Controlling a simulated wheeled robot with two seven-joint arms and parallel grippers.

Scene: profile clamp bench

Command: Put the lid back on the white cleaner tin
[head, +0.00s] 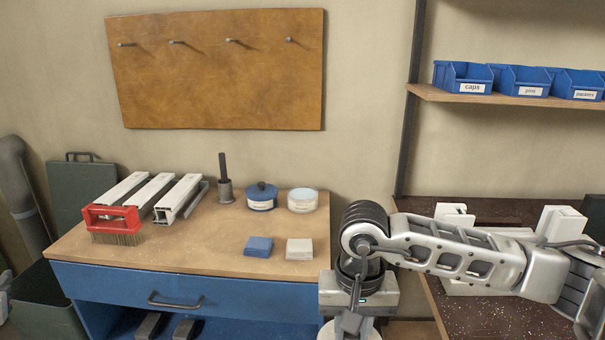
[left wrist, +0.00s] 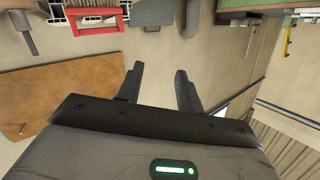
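The white cleaner tin (head: 302,202) stands at the back right of the bench top in the head view. Its top looks pale and shows no knob; I cannot tell whether it is open. A blue tin (head: 262,200) with a dark blue knobbed lid (head: 262,188) stands just left of it. I see no separate lid for the white tin. My left gripper (left wrist: 159,69) shows only in the left wrist view, its fingers apart with nothing between them. My right arm comes in from the right in the head view, bent downward; its fingertips are not visible.
On the bench (head: 205,255) are a red-handled brush (head: 112,222), white profiles (head: 180,197), a grey pot with a rod (head: 225,193), blue cloths (head: 258,246) and white cloths (head: 299,249). The front middle is clear. Blue bins (head: 463,77) stand on the right shelf.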

